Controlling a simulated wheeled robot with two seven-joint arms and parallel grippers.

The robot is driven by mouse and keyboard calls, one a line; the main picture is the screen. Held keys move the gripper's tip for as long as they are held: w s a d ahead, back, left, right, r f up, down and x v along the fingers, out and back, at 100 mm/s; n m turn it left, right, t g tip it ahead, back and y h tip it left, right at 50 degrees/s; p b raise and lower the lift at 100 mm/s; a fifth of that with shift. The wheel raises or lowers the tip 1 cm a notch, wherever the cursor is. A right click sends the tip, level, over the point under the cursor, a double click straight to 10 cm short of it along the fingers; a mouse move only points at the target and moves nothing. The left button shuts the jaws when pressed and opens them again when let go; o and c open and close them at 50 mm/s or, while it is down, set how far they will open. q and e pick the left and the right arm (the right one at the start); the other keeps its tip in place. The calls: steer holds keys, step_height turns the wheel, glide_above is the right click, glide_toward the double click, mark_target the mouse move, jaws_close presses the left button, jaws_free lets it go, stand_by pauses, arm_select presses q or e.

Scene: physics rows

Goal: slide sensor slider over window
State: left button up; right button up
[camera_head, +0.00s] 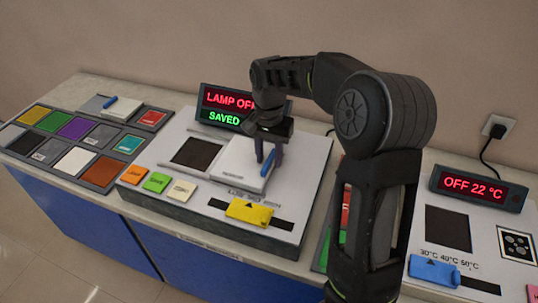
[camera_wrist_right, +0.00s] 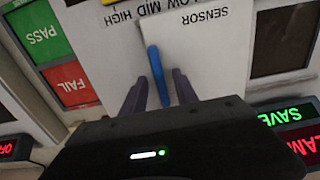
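The sensor slider is a white plate (camera_head: 236,168) with an upright blue handle (camera_head: 267,164). It lies on the white panel, right of a dark square window (camera_head: 198,153), which is uncovered in the head view. In the right wrist view the plate (camera_wrist_right: 205,50) reads SENSOR, and its blue handle (camera_wrist_right: 156,72) stands between my fingers. My right gripper (camera_head: 270,154) is open, pointing down, one finger on each side of the handle, with gaps visible in the wrist view (camera_wrist_right: 160,95). My left gripper is in neither view.
A yellow slider (camera_head: 250,212) sits in a slot in front of the plate. Orange, green and cream buttons (camera_head: 157,182) are at the panel's front left. A display (camera_head: 222,107) stands behind. Coloured tiles (camera_head: 75,128) lie left; another panel with a blue slider (camera_head: 434,271) is right.

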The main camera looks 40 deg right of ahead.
steer(key=shift+c, duration=0.4)
jaws_close()
stand_by(0.9)
